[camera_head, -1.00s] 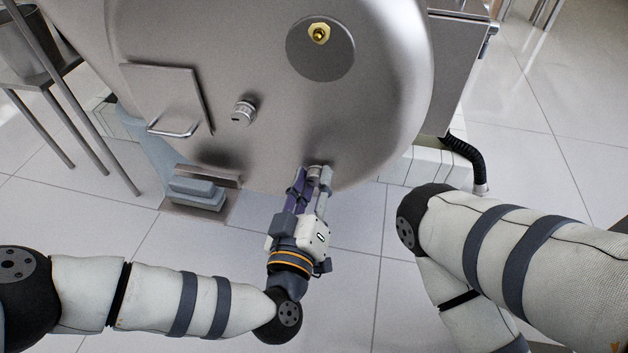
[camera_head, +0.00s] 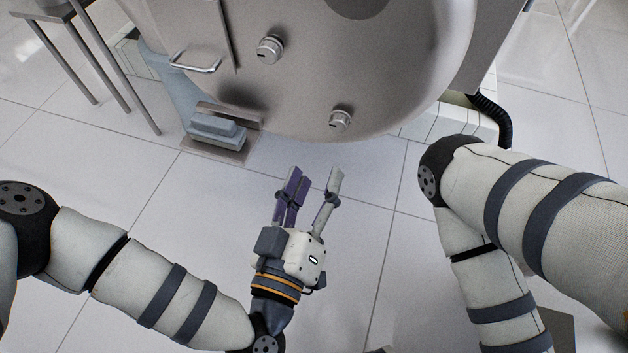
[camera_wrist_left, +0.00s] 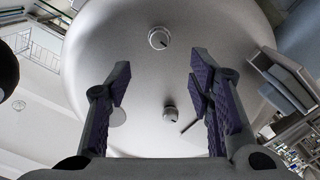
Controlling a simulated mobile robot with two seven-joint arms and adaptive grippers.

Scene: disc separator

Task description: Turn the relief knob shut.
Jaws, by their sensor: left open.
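Two grey knobs sit on the domed metal face of the separator (camera_head: 400,60). The lower knob (camera_head: 341,119) is near the dome's bottom edge; the upper knob (camera_head: 270,49) is next to a flap with a handle. I cannot tell from labels which is the relief knob. My left gripper (camera_head: 316,172) is open and empty, below the lower knob and apart from it. In the left wrist view, the lower knob (camera_wrist_left: 158,38) shows at the top, beyond and between the open fingers (camera_wrist_left: 159,72); the upper knob (camera_wrist_left: 170,114) shows further down. My right gripper is out of view.
A bar handle (camera_head: 196,64) sticks out left of the upper knob. A black hose (camera_head: 492,115) is at the right. The tiled floor below the dome is clear.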

